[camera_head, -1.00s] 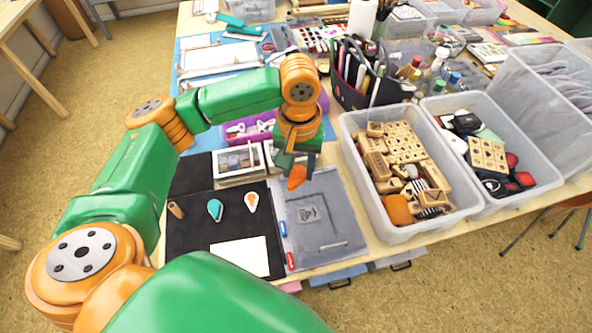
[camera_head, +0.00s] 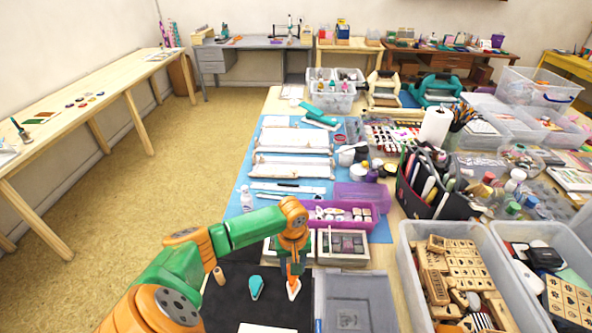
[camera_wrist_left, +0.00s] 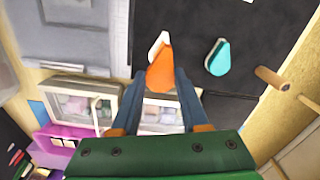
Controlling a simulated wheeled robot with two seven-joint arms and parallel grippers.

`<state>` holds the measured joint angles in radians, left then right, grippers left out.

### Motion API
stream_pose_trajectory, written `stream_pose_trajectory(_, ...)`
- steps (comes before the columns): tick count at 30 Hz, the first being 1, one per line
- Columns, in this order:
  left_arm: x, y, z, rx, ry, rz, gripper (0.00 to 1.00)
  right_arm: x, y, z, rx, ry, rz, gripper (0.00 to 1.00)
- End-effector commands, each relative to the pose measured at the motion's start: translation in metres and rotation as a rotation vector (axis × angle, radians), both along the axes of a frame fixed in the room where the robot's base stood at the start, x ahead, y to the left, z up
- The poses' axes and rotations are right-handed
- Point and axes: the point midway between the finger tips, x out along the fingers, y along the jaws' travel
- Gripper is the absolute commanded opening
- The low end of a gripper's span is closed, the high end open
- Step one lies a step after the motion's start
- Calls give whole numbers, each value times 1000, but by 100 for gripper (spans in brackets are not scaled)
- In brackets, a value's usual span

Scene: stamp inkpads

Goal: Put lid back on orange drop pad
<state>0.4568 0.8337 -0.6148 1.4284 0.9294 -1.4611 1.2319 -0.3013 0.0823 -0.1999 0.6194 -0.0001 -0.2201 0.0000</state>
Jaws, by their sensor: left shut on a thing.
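My left gripper (camera_head: 292,264) points down over the black mat (camera_head: 232,300). It is shut on the orange drop-shaped lid (camera_wrist_left: 161,70), which sits between its fingertips in the left wrist view. The orange drop pad (camera_head: 294,290) lies on the mat under the lid, with its pale face partly showing. That pale part also shows beside the lid in the left wrist view (camera_wrist_left: 157,42). I cannot tell whether lid and pad touch. A teal drop pad (camera_head: 256,287) lies to the left on the mat. My right gripper is not in view.
A grey case (camera_head: 352,300) lies right of the mat. Framed boxes (camera_head: 343,247) and a purple tray (camera_head: 340,214) stand behind. A wooden cylinder (camera_head: 219,275) is at the mat's left. A tub of wooden stamps (camera_head: 408,262) stands at right.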

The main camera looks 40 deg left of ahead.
Motion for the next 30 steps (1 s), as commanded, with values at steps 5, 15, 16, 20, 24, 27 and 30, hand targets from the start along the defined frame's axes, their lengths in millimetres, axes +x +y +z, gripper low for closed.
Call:
stream_pose_trajectory(5, -1, -1, -10, -1, 2, 1, 0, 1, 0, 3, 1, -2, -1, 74)
stream_pose_trajectory(15, 0, -1, -51, 0, 1, 0, 0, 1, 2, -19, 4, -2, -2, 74)
stream_pose_trajectory(16, 0, -1, -52, -1, 1, -1, 0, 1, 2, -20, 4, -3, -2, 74)
stream_pose_trajectory(20, 0, -1, -56, 0, 0, -1, 0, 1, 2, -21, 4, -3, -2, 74)
stream_pose_trajectory(24, 0, -1, -56, 0, 0, -1, 0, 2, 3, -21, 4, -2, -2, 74)
stream_pose_trajectory(27, 0, -1, -56, 0, 0, -1, 0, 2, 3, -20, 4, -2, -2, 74)
stream_pose_trajectory(30, 0, -1, -56, 0, 0, -1, 0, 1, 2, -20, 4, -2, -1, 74)
